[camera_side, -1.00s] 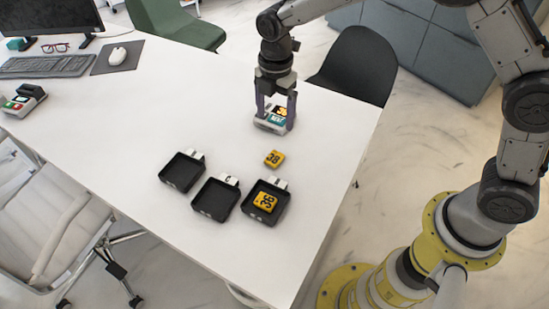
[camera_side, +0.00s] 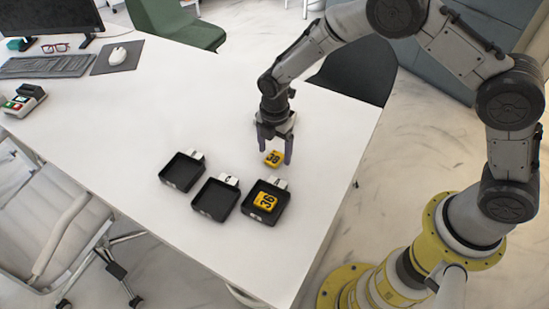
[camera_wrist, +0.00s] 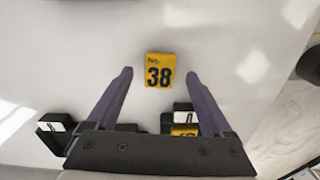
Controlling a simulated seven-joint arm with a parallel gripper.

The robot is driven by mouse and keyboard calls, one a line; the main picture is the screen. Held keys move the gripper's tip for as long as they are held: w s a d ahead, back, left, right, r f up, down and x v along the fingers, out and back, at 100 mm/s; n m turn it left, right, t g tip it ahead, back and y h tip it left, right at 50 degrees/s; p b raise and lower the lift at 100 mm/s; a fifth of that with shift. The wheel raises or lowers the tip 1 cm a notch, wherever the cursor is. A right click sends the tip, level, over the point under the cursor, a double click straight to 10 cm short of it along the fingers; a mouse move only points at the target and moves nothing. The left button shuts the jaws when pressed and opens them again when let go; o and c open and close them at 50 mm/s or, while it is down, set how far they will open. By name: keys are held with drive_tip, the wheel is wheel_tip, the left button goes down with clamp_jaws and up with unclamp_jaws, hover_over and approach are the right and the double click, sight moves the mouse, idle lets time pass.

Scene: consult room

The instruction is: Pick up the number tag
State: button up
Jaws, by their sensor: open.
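A yellow number tag marked 38 (camera_side: 273,158) lies flat on the white table. It also shows in the wrist view (camera_wrist: 160,70), with its number facing up. My gripper (camera_side: 275,156) is low over this tag, its two fingers apart, one on each side. In the wrist view my gripper (camera_wrist: 160,76) shows clear gaps between both fingers and the tag, and nothing is held. A second yellow tag marked 36 (camera_side: 266,201) lies in the right-hand black tray (camera_side: 251,210).
Two empty black trays, the left one (camera_side: 182,184) and the middle one (camera_side: 203,208), stand beside the right-hand tray. A keyboard (camera_side: 47,66), a mouse (camera_side: 118,55) and a small device (camera_side: 24,99) are at the far left. The table left of the trays is clear.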

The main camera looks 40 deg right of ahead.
drive_tip(key=shift+f, duration=0.7)
clamp_jaws()
drive_tip(key=shift+r, duration=0.1)
